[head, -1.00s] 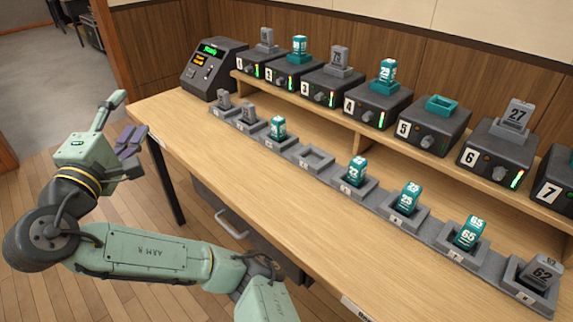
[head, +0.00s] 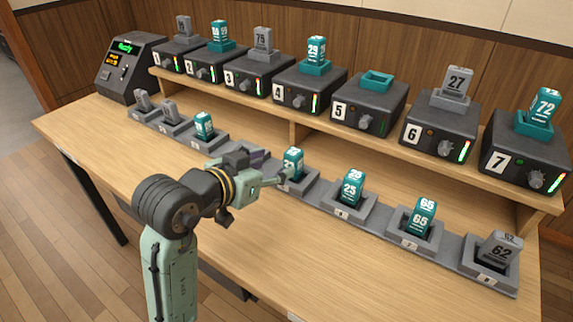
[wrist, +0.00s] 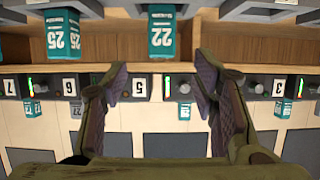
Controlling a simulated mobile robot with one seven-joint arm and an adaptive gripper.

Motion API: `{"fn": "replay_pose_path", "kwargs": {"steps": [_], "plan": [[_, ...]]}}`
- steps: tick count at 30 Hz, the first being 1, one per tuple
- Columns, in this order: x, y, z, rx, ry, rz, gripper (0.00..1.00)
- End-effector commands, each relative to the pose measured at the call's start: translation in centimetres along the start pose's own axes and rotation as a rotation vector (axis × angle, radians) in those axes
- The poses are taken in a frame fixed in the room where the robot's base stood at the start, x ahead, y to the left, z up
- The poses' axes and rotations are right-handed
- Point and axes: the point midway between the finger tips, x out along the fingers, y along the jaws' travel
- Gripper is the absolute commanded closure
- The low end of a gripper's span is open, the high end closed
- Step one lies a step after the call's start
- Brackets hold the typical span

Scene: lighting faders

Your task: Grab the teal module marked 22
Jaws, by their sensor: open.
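The teal module marked 22 (head: 292,163) stands upright in a grey slot of the front row on the desk.
Teal modules marked 25 (head: 351,187) and 65 (head: 424,217) and a grey 62 (head: 500,250) stand to the right in the same row. Another teal module (head: 204,125) is to the left. Numbered black units line the shelf behind; unit 5 (head: 367,102) has an empty teal socket.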

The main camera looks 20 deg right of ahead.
Motion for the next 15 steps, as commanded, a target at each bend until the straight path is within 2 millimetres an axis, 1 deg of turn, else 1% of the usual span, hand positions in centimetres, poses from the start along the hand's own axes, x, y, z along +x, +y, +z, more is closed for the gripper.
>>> {"fn": "replay_pose_path", "kwargs": {"steps": [3,6,13,15], "plan": [[2.0,0.1,0.0,-0.003,-0.002,0.003,0.47],[3.4,0.0,-0.1,-0.004,-0.001,0.002,0.47],[5.2,-0.1,-0.5,-0.003,-0.001,-0.001,0.47],[6.1,-0.2,-0.8,-0.004,-0.003,-0.001,0.47]]}}
